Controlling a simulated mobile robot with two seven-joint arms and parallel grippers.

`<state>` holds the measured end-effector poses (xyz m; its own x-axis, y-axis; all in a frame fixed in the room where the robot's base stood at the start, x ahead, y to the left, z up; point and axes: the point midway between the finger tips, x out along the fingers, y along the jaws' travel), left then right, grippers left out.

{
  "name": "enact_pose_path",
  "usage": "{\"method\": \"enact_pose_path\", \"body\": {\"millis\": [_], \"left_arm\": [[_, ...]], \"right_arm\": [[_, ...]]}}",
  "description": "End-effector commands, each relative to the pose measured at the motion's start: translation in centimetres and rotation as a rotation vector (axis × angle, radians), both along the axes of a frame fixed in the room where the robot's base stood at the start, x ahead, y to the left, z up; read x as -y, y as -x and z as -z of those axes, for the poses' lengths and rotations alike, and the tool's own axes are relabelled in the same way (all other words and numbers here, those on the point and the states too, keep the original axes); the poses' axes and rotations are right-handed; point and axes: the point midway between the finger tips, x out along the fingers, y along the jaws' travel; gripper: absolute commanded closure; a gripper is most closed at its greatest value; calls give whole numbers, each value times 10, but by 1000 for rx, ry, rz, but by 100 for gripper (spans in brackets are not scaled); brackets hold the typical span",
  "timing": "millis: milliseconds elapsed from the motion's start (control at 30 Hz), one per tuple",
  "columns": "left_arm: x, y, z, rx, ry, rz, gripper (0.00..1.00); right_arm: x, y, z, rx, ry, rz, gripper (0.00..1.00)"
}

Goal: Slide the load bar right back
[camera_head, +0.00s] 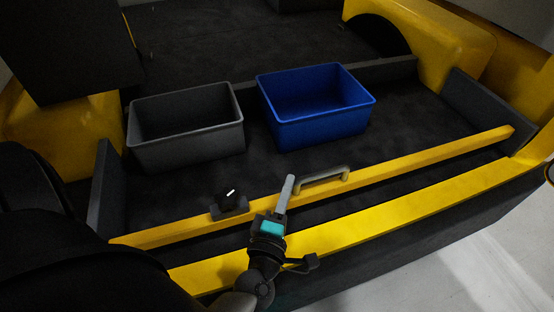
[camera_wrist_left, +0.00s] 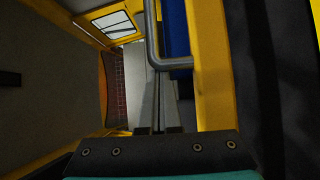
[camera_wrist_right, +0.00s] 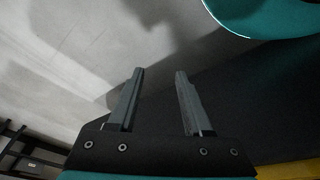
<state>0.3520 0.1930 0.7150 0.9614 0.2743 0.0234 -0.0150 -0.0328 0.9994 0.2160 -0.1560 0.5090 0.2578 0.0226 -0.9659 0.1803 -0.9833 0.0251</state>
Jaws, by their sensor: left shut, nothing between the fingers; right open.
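The load bar (camera_head: 420,157) is a long yellow beam across the cargo bed, just behind the yellow front sill. Its grey handle (camera_head: 322,178) stands on the bar near the middle. In the left wrist view the bar (camera_wrist_left: 210,60) runs upright, with the handle (camera_wrist_left: 152,35) to its left. My left gripper (camera_head: 290,178) is shut and empty, its fingertips just left of the handle; I cannot tell if they touch the bar. Its shut fingers (camera_wrist_left: 160,100) show beside the handle. My right gripper (camera_wrist_right: 160,73) is open and empty over grey floor, outside the head view.
A grey bin (camera_head: 185,145) and a blue bin (camera_head: 318,128) stand on the dark bed behind the bar. A black knob or latch (camera_head: 230,204) sits at the bar's left part. Dark side panels (camera_head: 480,108) flank the bed.

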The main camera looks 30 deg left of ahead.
Motion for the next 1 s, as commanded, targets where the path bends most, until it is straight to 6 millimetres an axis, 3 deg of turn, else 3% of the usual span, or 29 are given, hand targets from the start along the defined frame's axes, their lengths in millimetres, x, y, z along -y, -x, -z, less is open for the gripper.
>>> {"method": "enact_pose_path", "body": {"millis": [100,300,767,1000], "left_arm": [[20,10,0,-3,6,14,100],[31,18,0,-1,4,16,100],[32,18,-1,0,4,16,100],[32,18,-8,1,4,16,100]], "right_arm": [[0,2,3,-6,0,0,50],[0,3,6,-10,1,0,50],[0,3,7,-9,1,0,50],[3,8,18,-19,6,-1,50]]}}
